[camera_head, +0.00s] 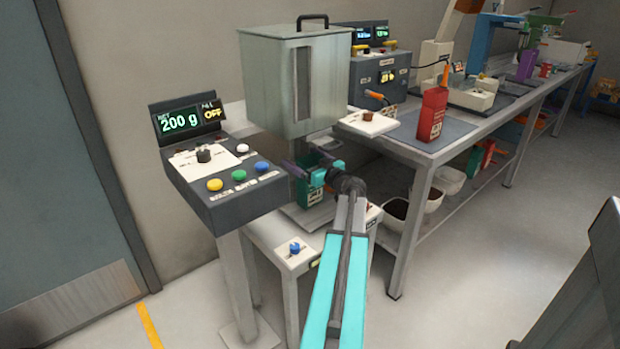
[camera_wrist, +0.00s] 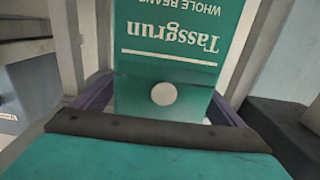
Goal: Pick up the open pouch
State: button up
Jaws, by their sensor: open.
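The open pouch is green with a label reading "Tassgrun" and "whole beans" and a white round spot. It fills the middle of the wrist view (camera_wrist: 165,60), upside down there. In the head view the green pouch (camera_head: 308,192) stands below the grey metal hopper, partly hidden by my gripper and arm. My gripper (camera_head: 308,172) is at the pouch, with its purple fingers (camera_wrist: 160,108) apart on either side of it. The fingers are open; whether they touch the pouch I cannot tell. The pouch's top is hidden in the head view.
The hopper (camera_head: 298,85) hangs close above my gripper. A control panel (camera_head: 225,180) reading 200 g stands to the left. To the right, a workbench (camera_head: 440,150) carries a red pouch (camera_head: 432,113) and machines. Bins (camera_head: 398,210) sit beneath it. The floor in front is clear.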

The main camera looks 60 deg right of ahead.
jog(key=shift+c, duration=0.2)
jog(key=c, duration=0.8)
jog(key=shift+c, duration=0.2)
jog(key=shift+r, duration=0.1)
jog(key=s+a+r, duration=0.5)
jog(key=s+a, duration=0.5)
jog(key=s, duration=0.2)
jog(key=shift+a+b, duration=0.25)
jog(key=shift+b, duration=0.05)
dwell(0.4)
